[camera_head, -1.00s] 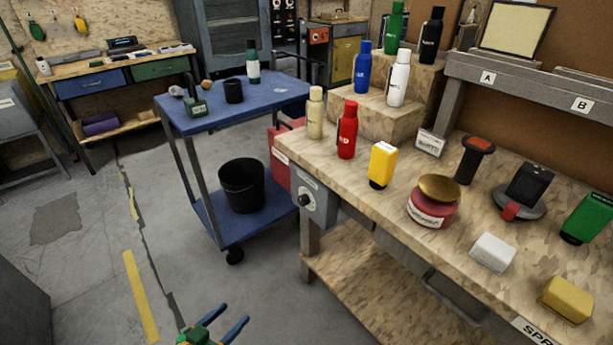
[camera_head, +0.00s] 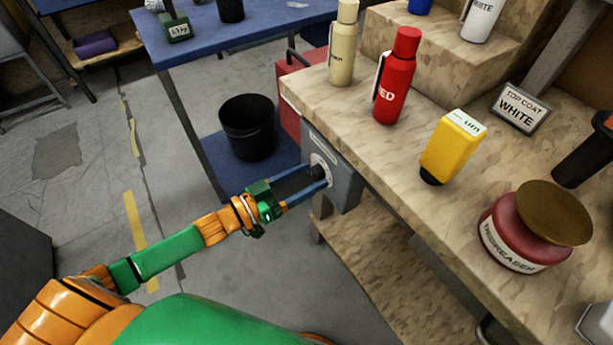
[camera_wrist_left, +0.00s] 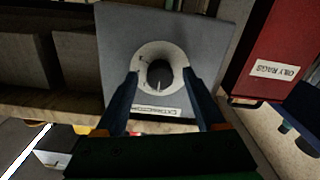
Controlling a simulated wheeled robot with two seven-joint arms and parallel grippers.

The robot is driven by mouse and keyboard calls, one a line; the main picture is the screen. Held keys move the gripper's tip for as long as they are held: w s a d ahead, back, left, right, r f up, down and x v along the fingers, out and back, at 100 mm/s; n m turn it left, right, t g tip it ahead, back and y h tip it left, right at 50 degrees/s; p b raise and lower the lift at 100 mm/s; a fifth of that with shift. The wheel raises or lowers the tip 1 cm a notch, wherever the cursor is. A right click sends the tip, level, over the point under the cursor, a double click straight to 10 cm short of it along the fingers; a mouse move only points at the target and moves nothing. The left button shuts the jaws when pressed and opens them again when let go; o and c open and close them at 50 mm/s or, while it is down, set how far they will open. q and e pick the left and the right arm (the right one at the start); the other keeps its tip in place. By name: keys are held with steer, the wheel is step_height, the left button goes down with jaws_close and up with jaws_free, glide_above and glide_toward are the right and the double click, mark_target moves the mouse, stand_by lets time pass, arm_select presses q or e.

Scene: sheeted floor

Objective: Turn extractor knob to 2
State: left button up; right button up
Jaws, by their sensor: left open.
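The extractor knob (camera_head: 316,172) is a small black knob on a pale round dial, on the face of a grey control box (camera_head: 345,186) fixed to the workbench end. In the left wrist view the knob (camera_wrist_left: 160,74) sits near the middle of the dial, with a light pointer mark toward the picture's bottom; the dial numbers are too small to read. My left gripper (camera_head: 312,180) is open, its two blue fingers reaching toward the knob. In the left wrist view its fingertips (camera_wrist_left: 161,76) lie either side of the dial; contact with the knob cannot be told.
A red bin labelled OILY RAGS (camera_wrist_left: 287,55) stands beside the box. The workbench (camera_head: 330,88) carries a red bottle (camera_head: 397,78), a yellow bottle (camera_head: 453,146) and a degreaser jar (camera_head: 512,235). A blue cart (camera_head: 190,50) with a black bucket (camera_head: 247,127) stands to the left.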

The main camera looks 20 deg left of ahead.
arm_select(q)
steer(key=shift+c, duration=0.7)
jaws_close()
steer(key=shift+m, duration=0.3)
steer(key=m+p, duration=0.1)
steer(key=m, duration=0.1)
steer(key=shift+m, duration=0.3)
steer(key=m, duration=0.4)
steer(key=shift+m+p, duration=0.3)
steer(key=m, duration=0.4)
steer(key=shift+m, duration=2)
